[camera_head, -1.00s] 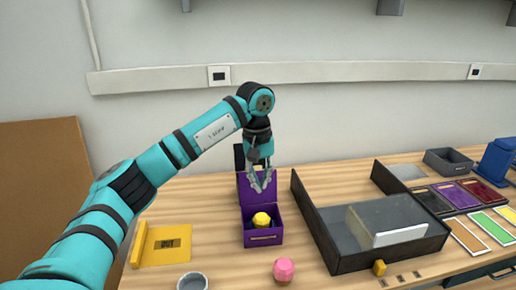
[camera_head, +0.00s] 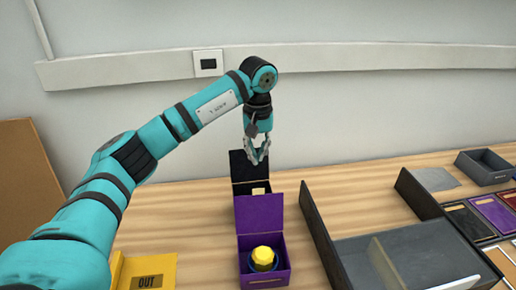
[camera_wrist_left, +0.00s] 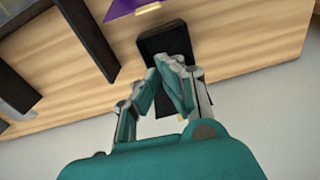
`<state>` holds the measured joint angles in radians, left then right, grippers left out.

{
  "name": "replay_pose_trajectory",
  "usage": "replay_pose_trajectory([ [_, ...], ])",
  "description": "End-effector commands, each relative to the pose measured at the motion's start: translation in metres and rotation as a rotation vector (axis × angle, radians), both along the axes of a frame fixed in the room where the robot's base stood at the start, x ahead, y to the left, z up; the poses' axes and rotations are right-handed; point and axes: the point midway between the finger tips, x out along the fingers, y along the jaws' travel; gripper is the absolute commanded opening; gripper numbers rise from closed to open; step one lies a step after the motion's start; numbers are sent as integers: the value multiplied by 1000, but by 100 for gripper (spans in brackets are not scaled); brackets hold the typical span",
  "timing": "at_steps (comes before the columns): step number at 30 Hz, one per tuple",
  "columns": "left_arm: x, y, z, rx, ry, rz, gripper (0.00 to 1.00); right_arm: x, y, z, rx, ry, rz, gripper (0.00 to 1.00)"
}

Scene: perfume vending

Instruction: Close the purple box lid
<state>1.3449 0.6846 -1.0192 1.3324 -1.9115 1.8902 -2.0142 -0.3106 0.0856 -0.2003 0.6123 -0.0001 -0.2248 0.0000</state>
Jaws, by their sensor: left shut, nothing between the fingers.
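The purple box (camera_head: 279,279) stands on the table with its lid (camera_head: 259,213) open and raised upright at the back. A bottle with a yellow cap (camera_head: 263,257) sits inside it. My left gripper (camera_head: 258,161) is shut and empty, above and behind the raised lid, over a black box. In the left wrist view, the closed fingers (camera_wrist_left: 171,64) are in front of the black box, and a purple edge of the lid (camera_wrist_left: 122,8) shows at the top, apart from the fingers. My right gripper is not in view.
The black box (camera_head: 238,172) stands open behind the purple one. A dark grey tray (camera_head: 323,240) stands close on the right. A yellow "OUT" plate (camera_head: 163,268) lies on the left. Bare table (camera_head: 205,205) lies left of the purple lid. The wall (camera_head: 330,115) is behind.

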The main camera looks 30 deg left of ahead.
Motion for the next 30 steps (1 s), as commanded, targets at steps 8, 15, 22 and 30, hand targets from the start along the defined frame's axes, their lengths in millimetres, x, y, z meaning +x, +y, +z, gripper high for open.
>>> replay_pose_trajectory([
  [8,2,2,-59,-1,5,1,0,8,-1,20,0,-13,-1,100],
  [15,-19,-13,-59,-1,0,-2,0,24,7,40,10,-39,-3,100],
  [22,-28,-19,-58,0,0,0,0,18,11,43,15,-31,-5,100],
  [30,-28,-19,-58,1,-1,1,0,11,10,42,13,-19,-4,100],
])
